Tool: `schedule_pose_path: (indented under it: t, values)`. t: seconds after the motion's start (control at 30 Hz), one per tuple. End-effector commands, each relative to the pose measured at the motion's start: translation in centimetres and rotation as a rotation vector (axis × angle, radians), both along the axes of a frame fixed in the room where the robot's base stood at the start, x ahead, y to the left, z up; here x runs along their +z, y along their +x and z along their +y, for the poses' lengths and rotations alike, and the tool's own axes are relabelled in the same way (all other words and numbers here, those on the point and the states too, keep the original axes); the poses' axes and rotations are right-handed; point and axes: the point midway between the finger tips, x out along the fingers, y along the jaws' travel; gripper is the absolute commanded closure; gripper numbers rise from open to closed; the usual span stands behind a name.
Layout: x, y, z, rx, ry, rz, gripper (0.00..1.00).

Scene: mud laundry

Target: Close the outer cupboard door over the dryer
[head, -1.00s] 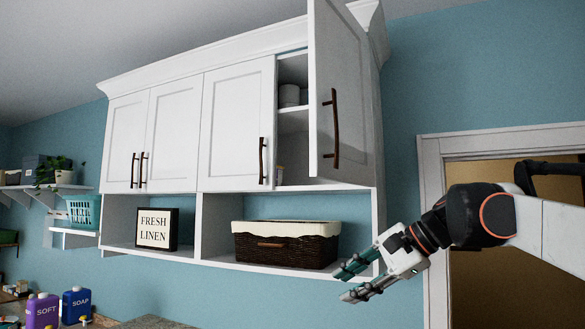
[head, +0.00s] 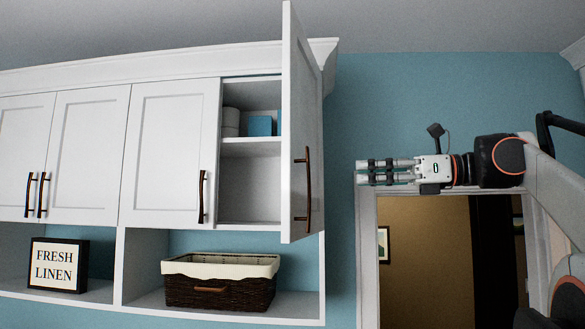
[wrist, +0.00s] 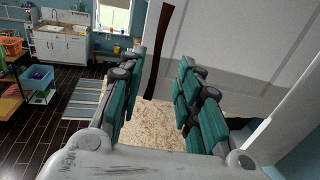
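The outer cupboard door (head: 301,120) is white and stands wide open, swung out at the right end of the wall cabinet. Its dark vertical handle (head: 308,190) faces right in the head view. My gripper (head: 362,172) is empty, to the right of the door at about the height of its handle in the picture, fingers pointing left. In the wrist view my gripper (wrist: 162,64) has its teal-padded fingers spread apart. Beyond them are the door panel (wrist: 240,45) and its handle (wrist: 158,50). I see no contact with the door. The dryer is not clearly visible.
The open compartment (head: 250,180) holds white rolls (head: 230,122) and a blue box (head: 260,125). Below are a lined wicker basket (head: 220,282) and a "FRESH LINEN" sign (head: 58,265). The neighbouring cupboard doors are shut. A doorway frame (head: 368,260) stands below my arm.

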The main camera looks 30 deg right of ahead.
Motion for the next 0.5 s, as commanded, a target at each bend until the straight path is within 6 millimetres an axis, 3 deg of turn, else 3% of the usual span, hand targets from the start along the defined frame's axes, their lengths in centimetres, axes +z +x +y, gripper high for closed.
schedule_pose_path:
  t: [0.5]
  values:
    - [0.0, 6.3, 6.5, 0.006, -0.003, 0.0, 0.68]
